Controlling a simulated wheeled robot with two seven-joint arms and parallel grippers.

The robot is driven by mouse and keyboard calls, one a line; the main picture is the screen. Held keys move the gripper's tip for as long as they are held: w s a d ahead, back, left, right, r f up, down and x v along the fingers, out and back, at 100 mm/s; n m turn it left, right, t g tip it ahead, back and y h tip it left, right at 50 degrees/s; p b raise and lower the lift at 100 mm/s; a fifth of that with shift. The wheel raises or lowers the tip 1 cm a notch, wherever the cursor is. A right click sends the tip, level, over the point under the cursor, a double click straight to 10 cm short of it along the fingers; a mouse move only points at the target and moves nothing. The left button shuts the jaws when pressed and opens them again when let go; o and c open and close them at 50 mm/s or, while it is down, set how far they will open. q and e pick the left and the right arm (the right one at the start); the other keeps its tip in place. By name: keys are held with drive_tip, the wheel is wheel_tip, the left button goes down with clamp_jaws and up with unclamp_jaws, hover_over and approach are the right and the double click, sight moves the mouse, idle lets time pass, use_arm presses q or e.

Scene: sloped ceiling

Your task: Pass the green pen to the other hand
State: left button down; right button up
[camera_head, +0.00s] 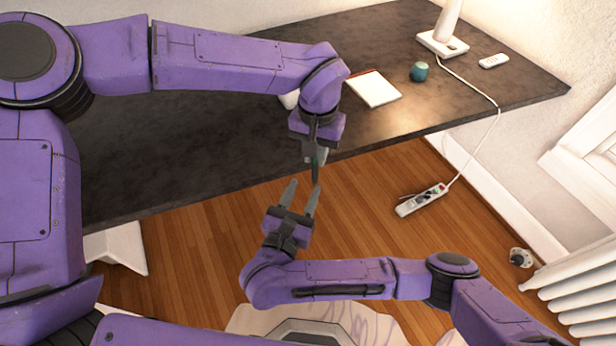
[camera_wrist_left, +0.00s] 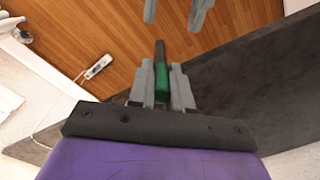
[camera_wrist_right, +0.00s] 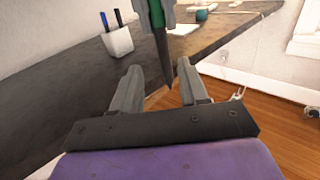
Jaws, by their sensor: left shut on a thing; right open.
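The green pen (camera_wrist_left: 161,78) has a green body and a dark end. My left gripper (camera_head: 316,158) is shut on its green part, and the dark end sticks out past the fingertips toward my right gripper. The left fingers (camera_wrist_left: 164,84) also show in the left wrist view. My right gripper (camera_head: 304,191) is open and empty, below the left one. In the right wrist view the pen (camera_wrist_right: 162,45) points down, its dark end at the gap between the open right fingers (camera_wrist_right: 160,80). I cannot tell whether it touches them.
The dark desk (camera_head: 190,150) lies behind the grippers, its front edge close to the left one. On it are a notepad (camera_head: 375,90), a teal cup (camera_head: 419,71), a lamp base (camera_head: 442,44) and a white pen holder (camera_wrist_right: 118,41). A power strip (camera_head: 421,200) lies on the floor.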

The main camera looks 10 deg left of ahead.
sight(315, 168)
drive_tip(key=x, duration=0.6)
drive_tip(key=shift+w, duration=0.4)
use_arm(q)
drive_tip(key=shift+d, duration=0.1)
use_arm(e)
clamp_jaws()
use_arm(q)
drive_tip(key=c, duration=1)
unclamp_jaws()
drive_tip(key=shift+o, duration=0.2)
